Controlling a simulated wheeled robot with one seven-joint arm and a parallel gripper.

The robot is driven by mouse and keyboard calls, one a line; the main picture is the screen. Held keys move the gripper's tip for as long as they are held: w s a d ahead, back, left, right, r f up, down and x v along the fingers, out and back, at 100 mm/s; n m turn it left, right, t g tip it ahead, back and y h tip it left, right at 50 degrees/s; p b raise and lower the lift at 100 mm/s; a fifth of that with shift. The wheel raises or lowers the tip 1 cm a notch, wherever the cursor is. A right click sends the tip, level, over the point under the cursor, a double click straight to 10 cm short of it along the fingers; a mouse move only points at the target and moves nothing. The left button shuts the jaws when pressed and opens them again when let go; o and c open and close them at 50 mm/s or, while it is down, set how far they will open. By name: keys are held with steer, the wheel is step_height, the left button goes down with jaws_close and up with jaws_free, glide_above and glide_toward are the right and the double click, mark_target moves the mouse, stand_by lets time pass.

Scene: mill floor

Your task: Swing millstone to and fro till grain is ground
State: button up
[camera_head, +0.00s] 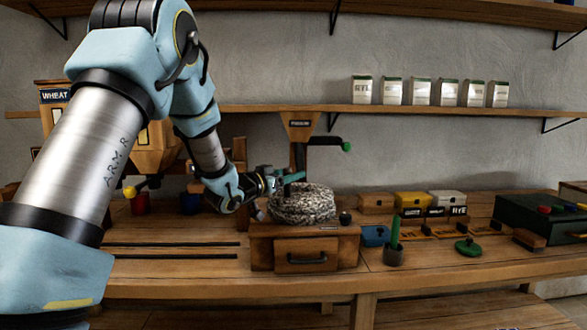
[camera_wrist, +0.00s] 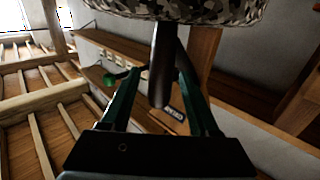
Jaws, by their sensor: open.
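The millstone (camera_head: 303,206) is a round, speckled grey stone on a wooden mill box (camera_head: 350,240) with a drawer (camera_head: 305,256). Its speckled side also fills the top of the wrist view (camera_wrist: 200,8). My gripper (camera_head: 291,178) is at the stone's upper left in the head view. In the wrist view my gripper (camera_wrist: 160,76) is open, its two dark green fingers apart. A dark upright handle (camera_wrist: 161,60) by the stone shows between them; I cannot tell whether they touch it. No grain is clearly visible.
A wooden hopper (camera_head: 300,124) stands behind the stone, with a green-knobbed lever (camera_head: 345,146) to the right. A wheat bin (camera_head: 55,96) is at left. Small boxes (camera_head: 414,200), a green-handled tool (camera_head: 394,240) and a dark green case (camera_head: 535,218) crowd the bench's right.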

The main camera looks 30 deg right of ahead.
steer(key=shift+x, duration=1.15)
jaws_close()
stand_by(0.6)
